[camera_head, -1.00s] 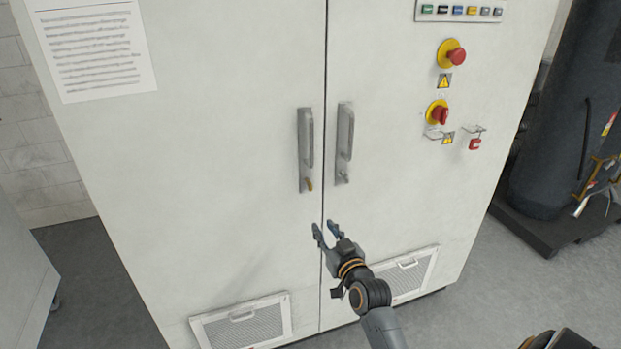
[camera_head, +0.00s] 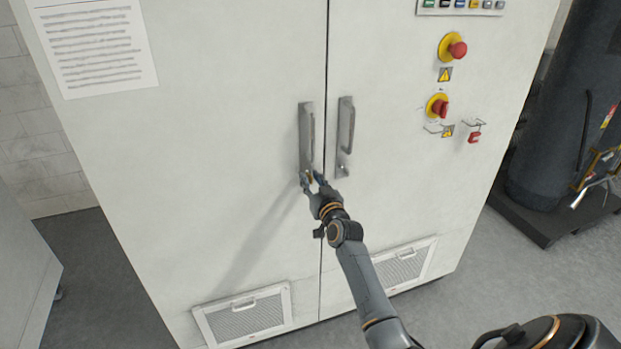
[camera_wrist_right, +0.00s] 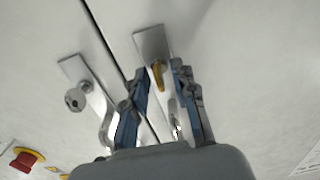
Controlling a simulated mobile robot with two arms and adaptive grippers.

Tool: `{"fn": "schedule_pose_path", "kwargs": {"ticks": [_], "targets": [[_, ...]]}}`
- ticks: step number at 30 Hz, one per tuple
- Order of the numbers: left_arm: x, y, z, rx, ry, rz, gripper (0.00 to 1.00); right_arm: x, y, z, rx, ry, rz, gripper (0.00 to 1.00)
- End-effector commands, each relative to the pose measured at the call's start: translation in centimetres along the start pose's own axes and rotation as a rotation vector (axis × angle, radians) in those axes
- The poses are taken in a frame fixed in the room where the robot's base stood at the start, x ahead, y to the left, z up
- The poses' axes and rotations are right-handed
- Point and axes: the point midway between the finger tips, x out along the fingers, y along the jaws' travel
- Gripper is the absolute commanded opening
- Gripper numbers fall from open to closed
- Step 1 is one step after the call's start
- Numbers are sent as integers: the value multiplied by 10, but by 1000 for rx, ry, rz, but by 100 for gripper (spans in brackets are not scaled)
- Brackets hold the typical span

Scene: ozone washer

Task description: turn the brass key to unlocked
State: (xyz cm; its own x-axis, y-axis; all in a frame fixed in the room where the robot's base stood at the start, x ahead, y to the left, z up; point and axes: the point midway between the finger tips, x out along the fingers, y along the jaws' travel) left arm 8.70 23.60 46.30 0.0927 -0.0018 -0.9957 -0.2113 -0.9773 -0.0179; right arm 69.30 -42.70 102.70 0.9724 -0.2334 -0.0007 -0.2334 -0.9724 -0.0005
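The brass key (camera_wrist_right: 158,75) is in the lower end of the left door's handle plate (camera_head: 305,130). In the wrist view it stands between my right gripper's two blue-padded fingers (camera_wrist_right: 162,85). A gap shows between the fingers, and I cannot see either finger pressing on the key. In the head view my right gripper (camera_head: 314,179) is at the bottom of that handle plate, its fingers around the small key (camera_head: 309,176), which is partly covered. My left gripper is not in view.
The right door's handle (camera_head: 346,130) is close by, with a round silver lock (camera_wrist_right: 75,99) at its lower end. A red knob (camera_head: 440,107) and a red padlock (camera_head: 474,138) are farther right.

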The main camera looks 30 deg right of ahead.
Motion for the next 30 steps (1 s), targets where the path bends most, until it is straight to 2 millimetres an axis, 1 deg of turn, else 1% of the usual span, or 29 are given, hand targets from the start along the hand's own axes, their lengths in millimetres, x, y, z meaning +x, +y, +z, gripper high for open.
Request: {"fn": "schedule_pose_path", "kwargs": {"ticks": [4, 12, 13, 16, 17, 25, 30], "targets": [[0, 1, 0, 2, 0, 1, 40, 7, 0, 0, 0, 1, 0, 27], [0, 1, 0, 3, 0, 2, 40, 8, 0, 0, -1, 0, 0, 27], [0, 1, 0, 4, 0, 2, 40, 8, 0, 0, -1, 0, 0, 23], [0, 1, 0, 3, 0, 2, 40, 8, 0, 0, -1, 0, 0, 3], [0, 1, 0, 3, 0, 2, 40, 8, 0, 0, -1, 0, 0, 0], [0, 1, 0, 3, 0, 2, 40, 8, 0, 0, 4, 0, 0, 0], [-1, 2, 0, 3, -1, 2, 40, 8, 0, 0, 38, 0, 0, 0]]}}
